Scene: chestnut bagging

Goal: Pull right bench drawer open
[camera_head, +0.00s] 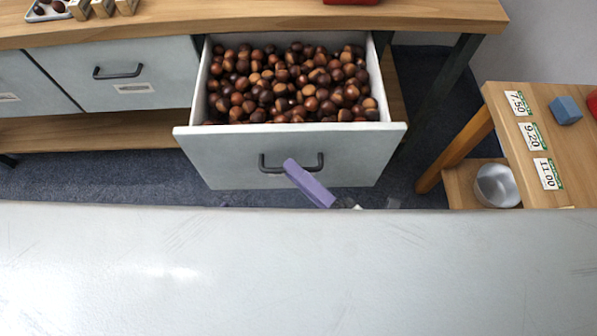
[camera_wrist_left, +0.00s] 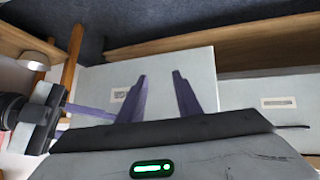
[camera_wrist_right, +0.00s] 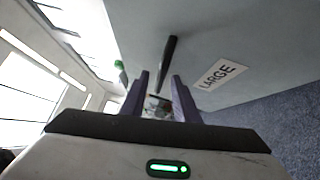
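The right bench drawer (camera_head: 290,158) is pulled out and full of brown chestnuts (camera_head: 290,85). Its dark bar handle (camera_head: 291,163) is on the grey front. A purple finger of my right gripper (camera_head: 310,184) overlaps the handle's right half in the head view. In the right wrist view the fingers of my right gripper (camera_wrist_right: 160,80) are apart, with the handle (camera_wrist_right: 168,62) ahead and its near end between them; I see no clear contact. My left gripper (camera_wrist_left: 160,74) is open and empty in front of grey drawer fronts, and is not seen in the head view.
A closed drawer (camera_head: 125,75) is left of the open one. A side table (camera_head: 500,115) with price cards, a blue block (camera_head: 565,110) and a metal bowl (camera_head: 497,185) stands at right. A pale surface (camera_head: 300,270) fills the foreground. A "LARGE" label (camera_wrist_right: 221,75) shows on the front.

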